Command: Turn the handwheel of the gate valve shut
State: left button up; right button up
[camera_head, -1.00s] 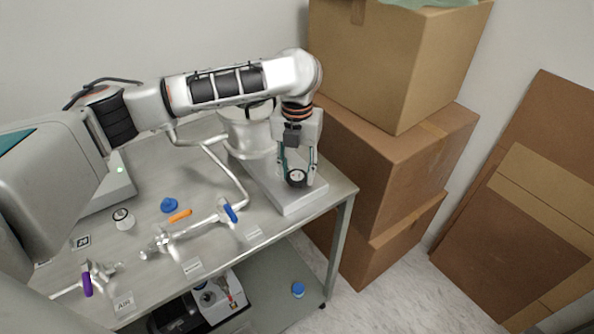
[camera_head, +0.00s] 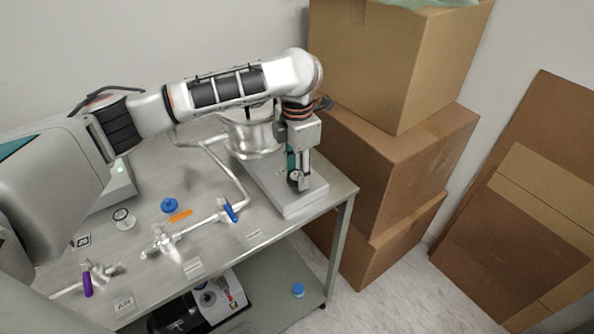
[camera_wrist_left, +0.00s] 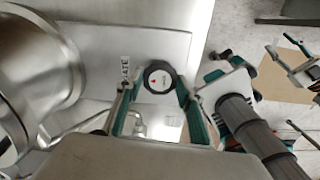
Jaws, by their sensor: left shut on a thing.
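The gate valve's handwheel (camera_head: 295,179) is a small dark round wheel with a pale centre, above the right end of the pale base plate (camera_head: 304,203). The valve's stem and body are hidden.
A large metal vessel (camera_head: 250,135) and bent pipe stand left of the plate. Blue (camera_head: 230,211), orange (camera_head: 180,216) and purple (camera_head: 87,285) handles are along the bench. Stacked cardboard boxes (camera_head: 400,170) stand close to the bench's right side.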

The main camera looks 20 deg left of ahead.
pick_arm(q)
jog(key=shift+m, duration=0.5)
jog(key=o, duration=1.1)
notch_tip(320, 180, up, 12)
jog(key=shift+s+f, duration=0.1)
dwell(0.4)
